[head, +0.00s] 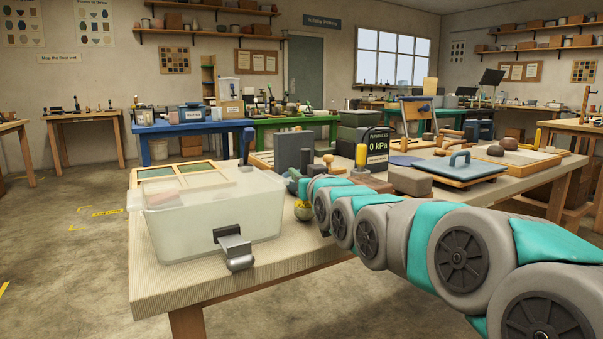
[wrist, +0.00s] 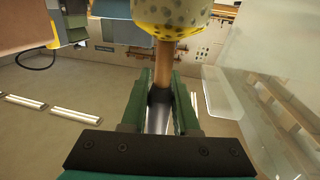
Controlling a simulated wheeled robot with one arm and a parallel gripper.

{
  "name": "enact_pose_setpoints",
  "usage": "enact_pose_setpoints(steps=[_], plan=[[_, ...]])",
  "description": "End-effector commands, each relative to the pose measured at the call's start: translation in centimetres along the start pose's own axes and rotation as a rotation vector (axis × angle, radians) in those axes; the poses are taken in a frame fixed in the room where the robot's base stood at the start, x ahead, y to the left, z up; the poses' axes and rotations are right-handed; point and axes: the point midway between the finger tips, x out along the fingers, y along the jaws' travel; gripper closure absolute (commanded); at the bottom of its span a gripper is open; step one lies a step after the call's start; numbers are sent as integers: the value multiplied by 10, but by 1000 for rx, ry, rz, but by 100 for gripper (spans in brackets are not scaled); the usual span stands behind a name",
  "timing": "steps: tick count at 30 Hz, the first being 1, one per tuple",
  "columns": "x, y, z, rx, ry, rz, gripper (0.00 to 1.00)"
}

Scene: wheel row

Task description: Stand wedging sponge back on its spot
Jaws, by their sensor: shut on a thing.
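A rounded, speckled yellow-green sponge (wrist: 172,14) on a wooden handle (wrist: 163,62) fills the top middle of the wrist view. My gripper (wrist: 160,92) is shut on the handle, with a green finger on each side. In the head view the sponge (head: 303,211) shows small, just below the end of my arm, by the right side of the clear tub. My gripper's fingers are mostly hidden there by my arm. I cannot tell whether the sponge touches the table. I cannot make out its marked spot.
A translucent tub (head: 205,215) with a grey front spout stands on the table's near left (head: 160,295). Behind are a grey block (head: 294,150), a gauge box reading 0 kPa (head: 377,145) and upright tools. A blue-lidded board (head: 455,168) lies right. My arm covers the front right.

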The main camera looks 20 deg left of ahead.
Motion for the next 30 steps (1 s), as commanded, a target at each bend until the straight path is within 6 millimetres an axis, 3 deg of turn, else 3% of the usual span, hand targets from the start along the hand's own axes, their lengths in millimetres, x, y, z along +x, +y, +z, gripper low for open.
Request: enact_pose_setpoints(steps=[26, 27, 30], plan=[[0, 0, 10, 0, -3, 0, 100], [0, 0, 10, 0, -3, 0, 67], [0, 0, 10, 0, -2, 0, 56]])
